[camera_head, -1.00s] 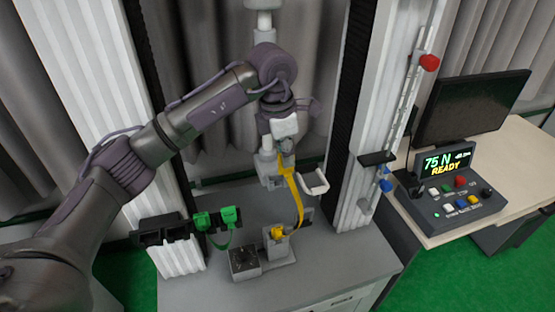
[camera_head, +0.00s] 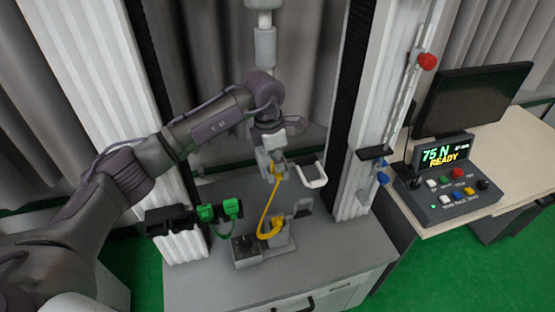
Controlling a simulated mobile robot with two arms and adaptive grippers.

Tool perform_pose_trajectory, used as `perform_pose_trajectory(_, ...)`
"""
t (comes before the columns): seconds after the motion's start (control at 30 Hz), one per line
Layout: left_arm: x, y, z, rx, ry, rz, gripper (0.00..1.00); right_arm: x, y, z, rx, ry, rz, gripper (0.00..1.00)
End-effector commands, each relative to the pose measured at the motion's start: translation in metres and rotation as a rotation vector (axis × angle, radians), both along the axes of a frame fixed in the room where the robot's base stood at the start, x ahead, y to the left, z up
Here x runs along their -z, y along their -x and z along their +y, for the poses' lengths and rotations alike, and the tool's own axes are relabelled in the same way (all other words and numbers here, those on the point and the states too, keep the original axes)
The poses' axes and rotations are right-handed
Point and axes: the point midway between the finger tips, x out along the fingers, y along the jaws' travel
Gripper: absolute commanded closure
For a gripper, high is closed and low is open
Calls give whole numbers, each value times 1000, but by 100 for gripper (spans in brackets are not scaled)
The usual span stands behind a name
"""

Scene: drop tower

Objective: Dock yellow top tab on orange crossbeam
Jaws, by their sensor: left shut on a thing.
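My left gripper (camera_head: 277,172) hangs in front of the tower and is shut on the upper end of the yellow strap, the yellow top tab (camera_head: 278,179). The gripper mostly hides the tab. The yellow strap (camera_head: 266,205) bows down from it to a yellow lower end (camera_head: 269,230) at a grey fixture (camera_head: 278,240) on the bench. I cannot make out an orange crossbeam in this view. My right gripper is not in view.
A white U-shaped piece (camera_head: 313,177) is just right of the gripper. White columns flank the work area. A console reading 75 N READY (camera_head: 444,155) stands at the right.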

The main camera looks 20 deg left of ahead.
Motion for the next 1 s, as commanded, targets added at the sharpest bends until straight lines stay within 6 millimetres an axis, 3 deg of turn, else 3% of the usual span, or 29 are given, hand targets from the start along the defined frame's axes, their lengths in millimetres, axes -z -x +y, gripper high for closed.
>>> perform_pose_trajectory(0.03,2,0,0,0,-1,-1,85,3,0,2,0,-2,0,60)
perform_pose_trajectory(0.2,1,0,0,-1,-1,1,61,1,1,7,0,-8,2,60)
perform_pose_trajectory(0.6,-6,0,1,0,0,-2,61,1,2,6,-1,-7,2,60)
perform_pose_trajectory(0.73,-25,1,4,1,-1,-5,61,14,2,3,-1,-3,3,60)
perform_pose_trajectory(1.0,-84,6,11,-1,0,-5,61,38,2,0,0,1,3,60)
